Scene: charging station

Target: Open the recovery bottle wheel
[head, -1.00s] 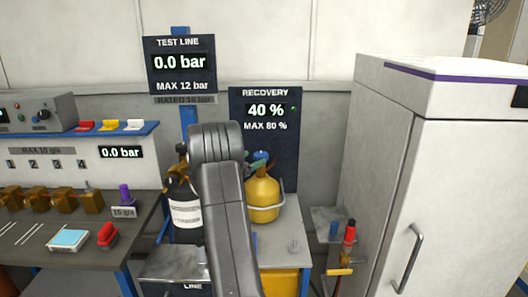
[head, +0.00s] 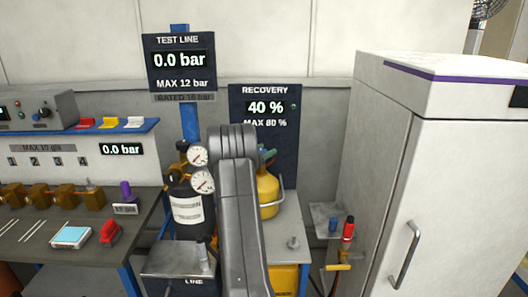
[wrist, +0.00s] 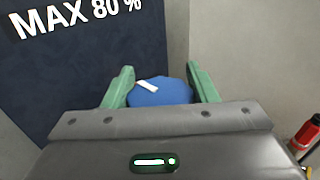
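The recovery bottle (head: 268,190) is yellow and stands right of my arm in the head view, which covers its left part. In the wrist view its blue wheel (wrist: 160,95), with a white mark on top, lies between the two green fingers of my gripper (wrist: 161,82). The fingers stand apart, one on each side of the wheel. They look close to or against its rim; I cannot tell whether they press on it. In the head view my arm hides most of the wheel and gripper.
The recovery display (head: 265,108) reads 40 %, MAX 80 %, just behind the bottle. A black bottle with gauges (head: 186,210) stands to the left. A white cabinet (head: 455,190) and a red-handled tool (head: 348,229) are to the right.

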